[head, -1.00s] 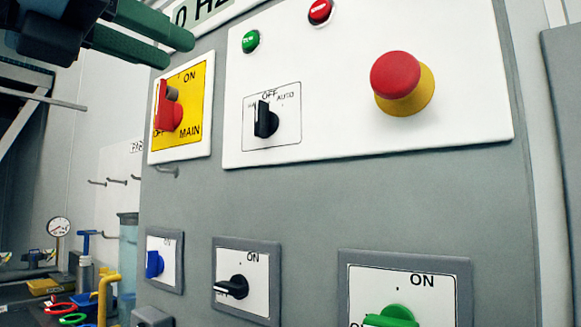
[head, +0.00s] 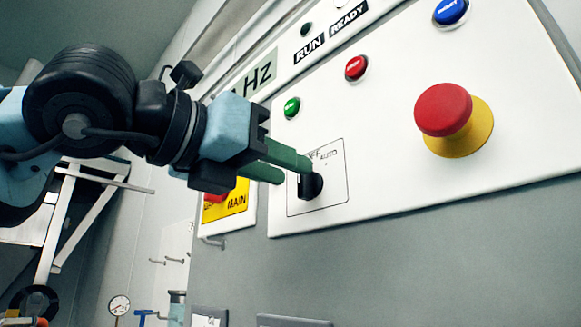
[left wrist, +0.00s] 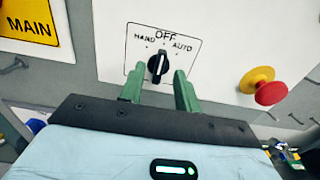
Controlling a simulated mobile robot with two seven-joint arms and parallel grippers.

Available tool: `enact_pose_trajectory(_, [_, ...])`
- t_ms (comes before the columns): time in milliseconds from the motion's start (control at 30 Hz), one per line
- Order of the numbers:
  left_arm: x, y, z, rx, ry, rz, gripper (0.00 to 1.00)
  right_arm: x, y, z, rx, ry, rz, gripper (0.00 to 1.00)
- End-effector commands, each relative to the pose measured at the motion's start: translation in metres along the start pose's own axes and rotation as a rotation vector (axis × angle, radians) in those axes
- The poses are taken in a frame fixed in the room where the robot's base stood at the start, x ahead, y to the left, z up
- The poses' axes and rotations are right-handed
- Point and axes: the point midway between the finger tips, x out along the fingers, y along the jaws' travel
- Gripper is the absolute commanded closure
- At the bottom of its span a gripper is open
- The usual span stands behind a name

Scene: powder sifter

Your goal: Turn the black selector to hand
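The black selector (head: 311,186) sits on a white plate marked OFF and AUTO in the head view. In the left wrist view the selector (left wrist: 158,67) stands about upright, its white mark toward OFF, with HAND to the left and AUTO to the right. My left gripper (head: 294,168) has green fingers and reaches in from the left at the selector. One finger partly covers the plate's lettering. In the left wrist view the gripper (left wrist: 158,84) is open, with a finger to each side of the knob's lower end and visible gaps. Contact cannot be told. My right gripper is out of view.
A red emergency button on a yellow base (head: 452,120) sticks out right of the selector. Green (head: 292,107), red (head: 356,67) and blue (head: 450,11) buttons lie above. The yellow MAIN switch plate (left wrist: 30,20) is to the left.

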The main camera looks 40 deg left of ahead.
Motion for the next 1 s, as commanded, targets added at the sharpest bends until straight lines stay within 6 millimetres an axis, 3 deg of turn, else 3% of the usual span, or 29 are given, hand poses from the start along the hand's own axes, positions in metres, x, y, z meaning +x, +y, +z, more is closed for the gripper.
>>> enact_pose_trajectory(200, [0.019, 0.0, 0.0, 0.0, 0.001, 0.0, 0.67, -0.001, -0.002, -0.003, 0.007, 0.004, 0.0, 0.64])
enact_pose_trajectory(500, [0.022, 0.0, 0.0, 0.0, 0.0, 0.0, 0.67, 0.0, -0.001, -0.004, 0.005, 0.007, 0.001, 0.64])
enact_pose_trajectory(767, [0.021, 0.0, 0.0, 0.0, 0.0, 0.0, 0.99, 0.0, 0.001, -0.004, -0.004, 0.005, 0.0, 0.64])
enact_pose_trajectory(1000, [0.022, 0.0, 0.0, -0.005, 0.0, 0.0, 1.0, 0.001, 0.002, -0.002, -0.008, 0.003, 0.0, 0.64])
